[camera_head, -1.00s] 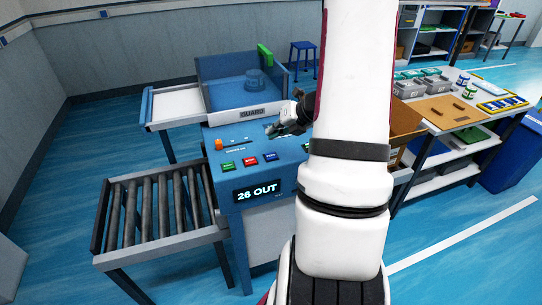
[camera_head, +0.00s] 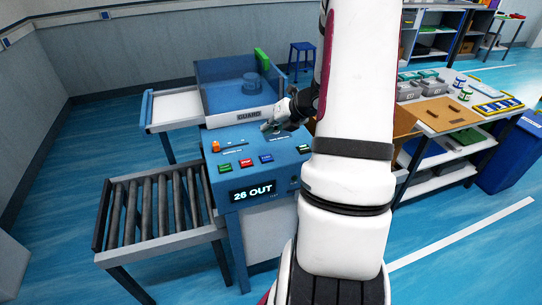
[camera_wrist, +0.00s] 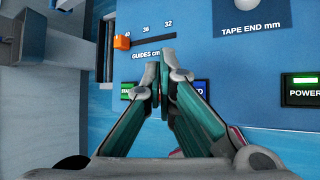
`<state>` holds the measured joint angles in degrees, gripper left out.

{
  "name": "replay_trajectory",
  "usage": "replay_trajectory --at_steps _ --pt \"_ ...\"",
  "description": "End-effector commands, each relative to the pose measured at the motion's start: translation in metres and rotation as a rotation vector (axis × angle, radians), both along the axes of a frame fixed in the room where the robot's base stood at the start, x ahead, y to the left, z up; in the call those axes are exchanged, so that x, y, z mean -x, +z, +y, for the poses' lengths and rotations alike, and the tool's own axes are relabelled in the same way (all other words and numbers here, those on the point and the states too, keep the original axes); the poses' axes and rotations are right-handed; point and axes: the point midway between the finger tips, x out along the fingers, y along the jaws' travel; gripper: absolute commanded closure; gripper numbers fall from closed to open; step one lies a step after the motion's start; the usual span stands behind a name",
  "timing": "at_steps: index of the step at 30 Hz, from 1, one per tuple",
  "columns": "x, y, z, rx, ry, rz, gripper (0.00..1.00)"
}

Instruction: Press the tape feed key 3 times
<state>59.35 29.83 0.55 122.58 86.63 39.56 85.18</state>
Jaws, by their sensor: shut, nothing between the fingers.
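The blue machine's control panel (camera_head: 245,145) carries a row of keys: a green key (camera_head: 225,167), a red key (camera_head: 246,163) and a blue key (camera_head: 266,158). Their labels are too small to read in the head view. My gripper (camera_head: 266,127) is shut and empty, above the panel's back part, beyond the key row. In the wrist view its fingertips (camera_wrist: 160,68) meet below the guides slider scale. The fingers hide most of the key row; a green key's edge (camera_wrist: 126,91) shows to their left and part of another key (camera_wrist: 201,88) to their right.
The display (camera_head: 253,191) reads 26 OUT. An orange slider knob (camera_wrist: 122,42), a TAPE END panel (camera_wrist: 250,17) and a lit POWER panel (camera_wrist: 303,90) surround the fingers. The guard box (camera_head: 240,92) stands behind the panel, a roller conveyor (camera_head: 150,212) at left.

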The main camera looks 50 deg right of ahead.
Motion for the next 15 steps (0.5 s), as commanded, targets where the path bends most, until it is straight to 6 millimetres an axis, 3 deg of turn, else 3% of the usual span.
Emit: replay_trajectory --at_steps 4,15 --pt "0.0039 0.0144 0.0001 0.000 -0.001 -0.001 1.00" --pt "0.0004 0.0145 0.0002 -0.001 -0.002 -0.001 1.00"
